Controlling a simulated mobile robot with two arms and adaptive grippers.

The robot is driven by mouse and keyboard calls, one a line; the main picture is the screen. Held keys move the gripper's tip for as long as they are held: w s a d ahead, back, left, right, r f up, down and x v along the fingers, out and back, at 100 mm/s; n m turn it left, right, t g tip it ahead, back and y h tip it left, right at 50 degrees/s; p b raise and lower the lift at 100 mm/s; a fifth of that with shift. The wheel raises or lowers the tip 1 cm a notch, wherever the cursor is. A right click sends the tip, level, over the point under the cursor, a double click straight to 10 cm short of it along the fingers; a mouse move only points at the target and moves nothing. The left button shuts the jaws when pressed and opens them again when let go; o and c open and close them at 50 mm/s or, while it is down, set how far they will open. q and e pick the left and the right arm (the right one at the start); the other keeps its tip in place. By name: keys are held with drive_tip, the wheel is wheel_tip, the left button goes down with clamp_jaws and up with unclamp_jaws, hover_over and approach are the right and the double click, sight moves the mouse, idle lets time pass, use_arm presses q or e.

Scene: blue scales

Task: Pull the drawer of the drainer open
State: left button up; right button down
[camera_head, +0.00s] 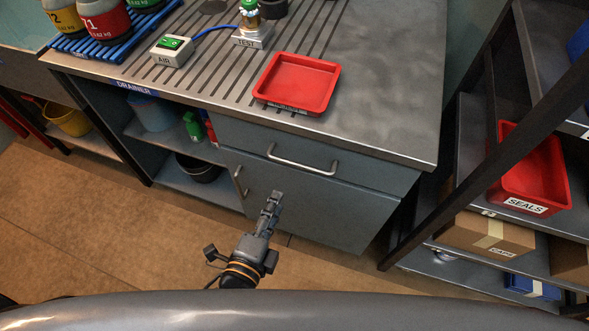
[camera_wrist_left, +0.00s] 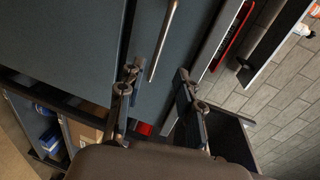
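The drainer (camera_head: 120,88) is a metal worktop with a blue-grey cabinet under it. Its drawer (camera_head: 350,173) is shut, flush below the worktop edge, with a curved metal bar handle (camera_head: 302,168). My left gripper (camera_head: 277,196) is in front of the cabinet, its tip just below the left part of the handle in the head view. In the left wrist view the gripper (camera_wrist_left: 157,74) has its fingers spread, and the handle (camera_wrist_left: 164,38) runs ahead, its near end lining up between them. Contact cannot be told. My right gripper is not in view.
A lower door with a vertical handle (camera_head: 239,182) is under the drawer. A red tray (camera_head: 298,82) lies on the worktop near its front edge. A rack with a red SEALS bin (camera_head: 530,175) stands at the right. The floor (camera_head: 130,235) in front is clear.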

sight(294, 166)
use_arm(q)
drive_tip(key=x, duration=1.3)
drive_tip(key=shift+w+d, duration=0.1)
drive_tip(key=shift+w, duration=0.25)
clamp_jaws()
